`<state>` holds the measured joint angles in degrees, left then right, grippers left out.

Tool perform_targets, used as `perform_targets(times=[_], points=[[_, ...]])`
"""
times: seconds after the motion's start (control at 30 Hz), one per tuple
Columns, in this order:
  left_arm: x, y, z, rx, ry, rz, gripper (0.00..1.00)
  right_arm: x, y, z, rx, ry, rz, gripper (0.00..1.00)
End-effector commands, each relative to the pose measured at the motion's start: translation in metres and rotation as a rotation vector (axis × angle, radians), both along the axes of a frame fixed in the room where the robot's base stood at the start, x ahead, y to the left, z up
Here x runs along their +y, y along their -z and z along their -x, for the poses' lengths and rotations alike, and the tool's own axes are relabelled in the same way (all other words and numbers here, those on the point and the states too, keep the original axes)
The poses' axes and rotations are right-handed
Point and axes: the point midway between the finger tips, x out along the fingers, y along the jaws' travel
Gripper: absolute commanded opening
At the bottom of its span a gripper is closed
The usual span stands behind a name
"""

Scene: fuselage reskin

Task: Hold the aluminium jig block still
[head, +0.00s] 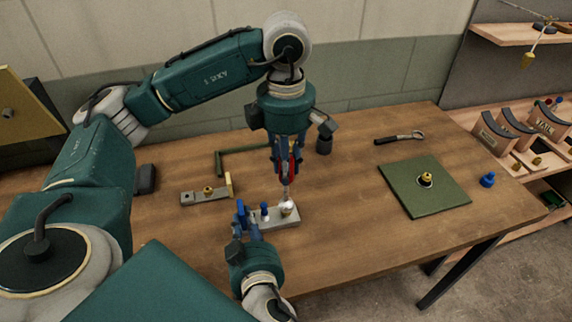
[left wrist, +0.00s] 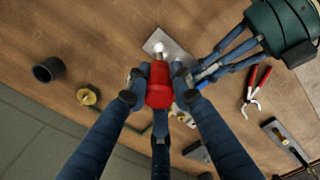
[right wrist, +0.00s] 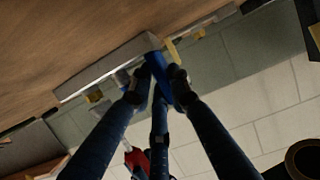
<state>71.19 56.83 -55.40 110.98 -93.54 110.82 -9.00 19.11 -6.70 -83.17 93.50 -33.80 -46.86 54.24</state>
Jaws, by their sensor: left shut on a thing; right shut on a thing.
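The aluminium jig block (head: 275,221) lies on the wooden bench, a flat grey bar with a blue peg (head: 264,209) standing on it. My left gripper (head: 287,172) points down above it, shut on a red-handled tool (left wrist: 160,86). The tool's shiny metal tip (head: 286,208) is over the block's right part; I cannot tell whether it touches. My right gripper (head: 245,222) is at the block's left end. In the right wrist view its fingers (right wrist: 157,82) close around a blue upright piece (right wrist: 155,66) at the end of the block (right wrist: 108,70). The fingers hide the exact contact.
A bracket with a brass part (head: 207,192) and a green angled bar (head: 240,156) lie behind the block. Bench between block and mat is clear.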

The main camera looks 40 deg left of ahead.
Motion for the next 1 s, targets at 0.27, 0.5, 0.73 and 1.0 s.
perform_targets(times=[0.27,0.5,0.73,1.0], points=[[0.0,0.0,0.0,-0.001,0.0,0.0,0.0,0.0,0.001,0.0,0.0,0.001,0.002,0.0],[0.0,0.001,0.0,0.0,0.0,0.0,0.0,0.0,0.001,0.0,0.0,0.001,0.002,0.0],[0.0,0.007,0.0,0.001,0.001,0.001,0.0,0.0,0.001,0.0,0.0,0.001,0.002,0.0],[0.0,0.014,0.0,-0.001,0.0,-0.001,0.0,0.0,0.001,0.0,0.0,0.001,0.002,0.0]])
